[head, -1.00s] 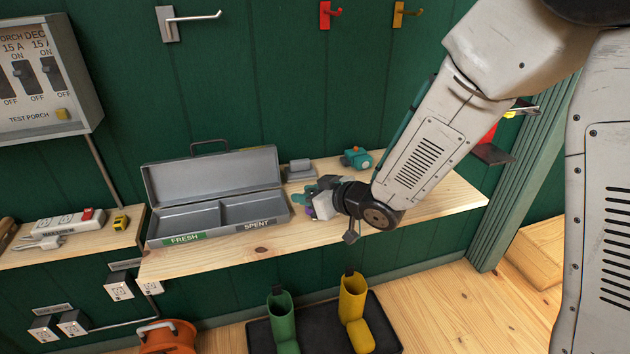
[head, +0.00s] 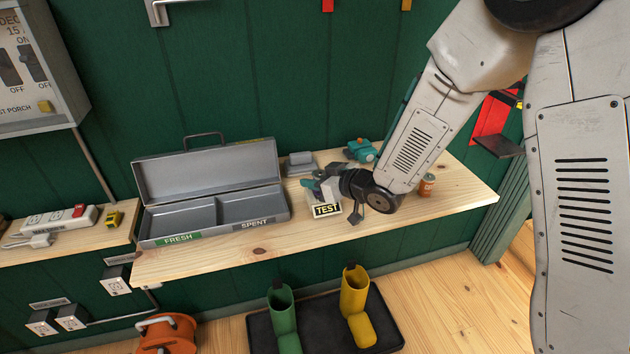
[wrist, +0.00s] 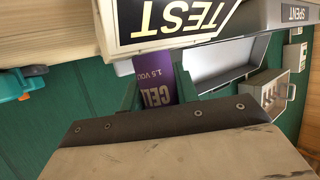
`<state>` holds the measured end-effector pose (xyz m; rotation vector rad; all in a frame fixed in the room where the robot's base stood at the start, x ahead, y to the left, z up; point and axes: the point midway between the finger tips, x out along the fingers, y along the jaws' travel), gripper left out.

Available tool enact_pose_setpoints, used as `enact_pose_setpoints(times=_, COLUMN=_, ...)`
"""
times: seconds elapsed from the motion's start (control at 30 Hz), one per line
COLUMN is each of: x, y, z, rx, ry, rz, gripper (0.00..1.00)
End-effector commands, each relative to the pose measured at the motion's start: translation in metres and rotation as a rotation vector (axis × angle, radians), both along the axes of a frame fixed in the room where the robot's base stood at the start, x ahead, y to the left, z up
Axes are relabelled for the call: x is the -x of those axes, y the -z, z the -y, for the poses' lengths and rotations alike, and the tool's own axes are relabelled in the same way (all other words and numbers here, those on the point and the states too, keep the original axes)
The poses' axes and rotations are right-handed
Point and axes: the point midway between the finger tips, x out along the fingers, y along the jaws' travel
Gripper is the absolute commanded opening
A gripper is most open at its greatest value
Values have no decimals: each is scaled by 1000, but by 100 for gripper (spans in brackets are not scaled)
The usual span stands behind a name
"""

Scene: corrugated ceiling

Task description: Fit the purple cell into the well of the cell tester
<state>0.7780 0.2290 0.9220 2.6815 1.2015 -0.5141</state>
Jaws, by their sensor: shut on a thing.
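The purple cell (wrist: 158,85) shows in the wrist view, with part of its white lettering readable. My gripper (wrist: 156,96) is shut on it; in the head view my gripper (head: 320,186) is over the shelf, right of the metal box, and hides the cell. The well is not visible.
An open grey metal box (head: 162,230) marked FRESH and SPENT stands left of the tester. An orange cell (head: 427,185) stands to the right, near my arm. A teal object (head: 361,150) and a grey block (head: 300,164) lie behind. The shelf's front strip is clear.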

Motion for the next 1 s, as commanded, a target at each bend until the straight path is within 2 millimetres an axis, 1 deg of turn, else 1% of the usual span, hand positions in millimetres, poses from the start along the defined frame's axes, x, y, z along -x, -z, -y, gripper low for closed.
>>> enact_pose_setpoints(times=0.03, x=5, y=9, z=2, rx=11, ry=0, rz=-21, gripper=0)
enact_pose_setpoints(times=0.07, x=5, y=9, z=2, rx=11, ry=1, rz=-22, gripper=39)
enact_pose_setpoints(times=0.1, x=5, y=9, z=3, rx=12, ry=1, rz=-21, gripper=50)
enact_pose_setpoints(times=0.13, x=5, y=9, z=3, rx=11, ry=1, rz=-21, gripper=52)
enact_pose_setpoints(times=0.5, x=3, y=5, z=3, rx=7, ry=3, rz=-13, gripper=52)
enact_pose_setpoints(times=0.63, x=7, y=2, z=9, rx=6, ry=3, rz=-13, gripper=52)
enact_pose_setpoints(times=0.77, x=20, y=-7, z=24, rx=6, ry=5, rz=-11, gripper=52)
enact_pose_setpoints(times=1.0, x=52, y=-27, z=59, rx=6, ry=5, rz=-10, gripper=52)
